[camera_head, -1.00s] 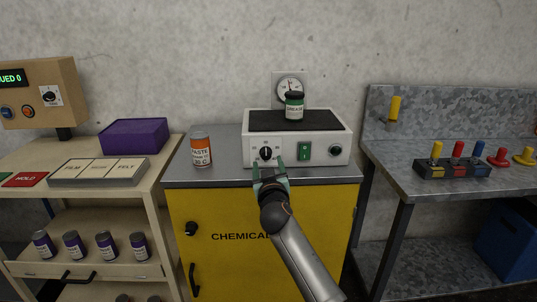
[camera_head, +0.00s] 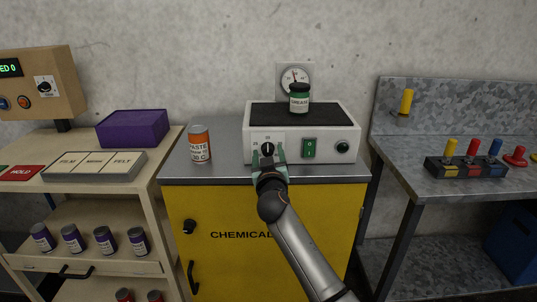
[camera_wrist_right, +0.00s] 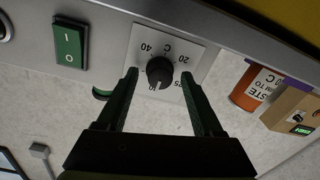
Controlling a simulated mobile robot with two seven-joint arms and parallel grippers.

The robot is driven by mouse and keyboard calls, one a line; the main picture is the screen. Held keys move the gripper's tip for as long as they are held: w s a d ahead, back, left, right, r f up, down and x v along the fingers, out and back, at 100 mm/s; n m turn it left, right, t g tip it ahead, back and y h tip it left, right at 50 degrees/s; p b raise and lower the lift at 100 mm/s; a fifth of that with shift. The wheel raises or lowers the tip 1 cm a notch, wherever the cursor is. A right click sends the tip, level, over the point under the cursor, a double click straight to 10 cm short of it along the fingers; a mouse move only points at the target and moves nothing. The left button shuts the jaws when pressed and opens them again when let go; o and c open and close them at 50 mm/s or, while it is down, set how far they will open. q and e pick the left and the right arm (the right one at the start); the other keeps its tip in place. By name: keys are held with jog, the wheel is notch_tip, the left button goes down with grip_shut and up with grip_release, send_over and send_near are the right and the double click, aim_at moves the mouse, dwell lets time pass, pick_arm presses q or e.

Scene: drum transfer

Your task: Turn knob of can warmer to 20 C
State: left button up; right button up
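The can warmer (camera_head: 231,148) is a white box with a black top plate on the yellow chemical cabinet. Its black knob (camera_wrist_right: 160,71) sits on a white dial plate marked 20 C, 25 and 40, among others; part of the dial is hard to read. A light line on the knob points down in the wrist view, towards a partly covered number. My right gripper (camera_head: 269,157) is in front of the knob. In the wrist view its fingers (camera_wrist_right: 160,77) are open, one on each side of the knob, with gaps visible. My left gripper is not in view.
A green-and-black grease can (camera_head: 299,104) stands on the warmer, before a round wall gauge (camera_head: 294,76). An orange paste can (camera_head: 199,150) stands left on the cabinet top.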

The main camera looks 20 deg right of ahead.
grip_shut()
dwell(0.3)
jog(key=shift+n, duration=0.3)
